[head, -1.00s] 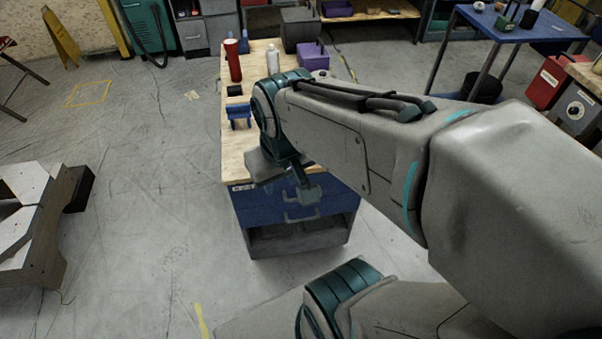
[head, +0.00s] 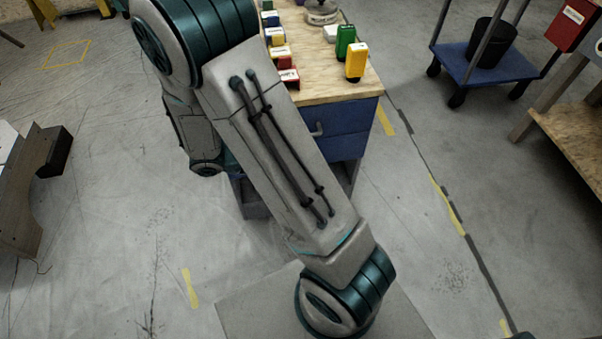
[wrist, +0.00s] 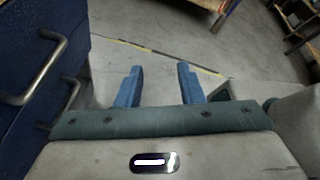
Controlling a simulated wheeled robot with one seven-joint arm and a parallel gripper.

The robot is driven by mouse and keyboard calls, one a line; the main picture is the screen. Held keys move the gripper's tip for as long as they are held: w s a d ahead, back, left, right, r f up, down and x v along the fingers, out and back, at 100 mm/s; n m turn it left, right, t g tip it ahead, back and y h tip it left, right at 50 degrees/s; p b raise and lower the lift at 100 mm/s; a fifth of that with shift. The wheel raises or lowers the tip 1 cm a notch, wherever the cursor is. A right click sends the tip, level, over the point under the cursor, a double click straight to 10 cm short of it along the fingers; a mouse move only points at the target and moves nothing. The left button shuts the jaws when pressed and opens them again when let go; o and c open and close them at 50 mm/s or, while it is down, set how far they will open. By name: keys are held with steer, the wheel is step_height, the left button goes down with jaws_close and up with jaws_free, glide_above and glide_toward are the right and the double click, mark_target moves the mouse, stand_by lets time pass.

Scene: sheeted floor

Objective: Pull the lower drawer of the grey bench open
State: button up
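The bench shows in the head view with a wooden top (head: 335,88), a blue drawer front (head: 348,118) and a grey base (head: 256,212). My arm covers much of its front. One drawer handle (head: 318,130) shows beside the arm; which drawer it belongs to I cannot tell. In the wrist view, a blue front with a curved metal handle (wrist: 45,68) and a second handle (wrist: 77,98) stand at the left. My gripper (wrist: 159,68) is open and empty, its blue fingers to the right of both handles and apart from them. The head view hides it behind my arm.
Coloured boxes, including a green one (head: 345,44) and a yellow one (head: 356,62), stand on the bench top. A blue trolley (head: 488,68) carries a black bin (head: 492,42) at the upper right.

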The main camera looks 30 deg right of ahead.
steer(key=w+a+f+n+t+h+b, duration=0.1)
steer(key=w+f+n+t+h+b, duration=0.1)
steer(key=f+n+t+b, duration=0.4)
steer(key=w+a+f+n+t+h+b, duration=0.1)
steer(key=w+f+n+t+b, duration=0.15)
steer(key=f+n, duration=0.65)
steer(key=w+a+f+n+t+h+b, duration=0.25)
steer(key=f+n+t, duration=0.2)
steer(key=f, duration=0.55)
steer(key=shift+n+y, duration=0.35)
steer(key=shift+y, duration=0.1)
steer(key=b+x, duration=0.1)
steer(key=x, duration=0.6)
steer(key=b+x, duration=0.2)
steer(key=x, duration=0.5)
steer(key=shift+d+f, duration=0.2)
steer(key=shift+d, duration=0.05)
jaws_close()
